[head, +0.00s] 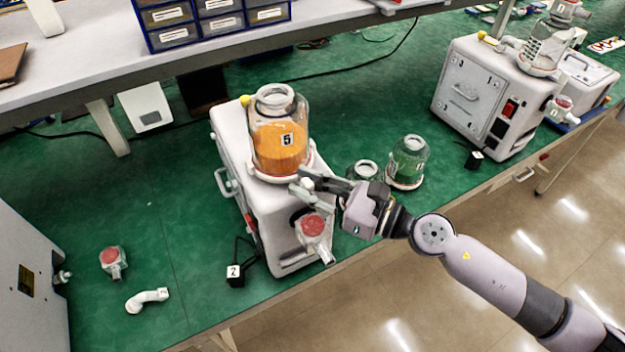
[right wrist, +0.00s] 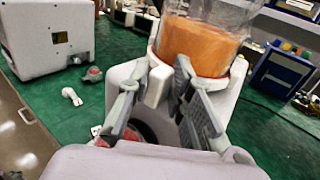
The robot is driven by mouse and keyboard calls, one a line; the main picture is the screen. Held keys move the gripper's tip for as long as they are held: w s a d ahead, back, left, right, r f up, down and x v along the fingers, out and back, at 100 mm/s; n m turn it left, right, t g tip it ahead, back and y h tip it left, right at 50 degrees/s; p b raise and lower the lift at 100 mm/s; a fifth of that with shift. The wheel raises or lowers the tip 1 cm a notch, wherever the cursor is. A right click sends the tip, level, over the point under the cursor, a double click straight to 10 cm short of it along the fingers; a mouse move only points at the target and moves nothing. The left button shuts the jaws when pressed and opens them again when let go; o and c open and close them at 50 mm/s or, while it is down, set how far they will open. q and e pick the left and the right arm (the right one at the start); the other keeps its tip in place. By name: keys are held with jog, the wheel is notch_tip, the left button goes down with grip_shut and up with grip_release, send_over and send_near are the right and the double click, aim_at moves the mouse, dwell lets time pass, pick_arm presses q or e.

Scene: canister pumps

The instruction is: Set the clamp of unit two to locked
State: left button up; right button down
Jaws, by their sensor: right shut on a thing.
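Unit two, a white pump body (head: 235,150) with a black tag "2" (head: 235,275) beside it, stands on the green bench. A glass canister (head: 280,135) marked "5", with orange contents, sits upright on top. The clamp (right wrist: 158,86), a light lever at the canister's base, also shows in the head view (head: 306,184). My right gripper (head: 312,181) reaches in from the right and is shut on the clamp. In the right wrist view its fingers stand either side of the clamp. The clamp's exact setting cannot be told. My left gripper is not in view.
Right of the unit stand a green-filled jar (head: 408,160) and a clear jar (head: 365,170), close to my right gripper. A second pump unit (head: 490,95) stands further right. A red-capped fitting (head: 113,262) and a white elbow pipe (head: 147,299) lie front left. Drawers (head: 215,20) stand on the shelf.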

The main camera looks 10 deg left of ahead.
jog(key=shift+s+a+f, duration=0.1)
jog(key=shift+s+a, duration=0.35)
jog(key=shift+s, duration=0.05)
jog(key=c, duration=1.6)
grip_release()
jog(key=shift+a, duration=0.1)
jog(key=shift+w, duration=0.1)
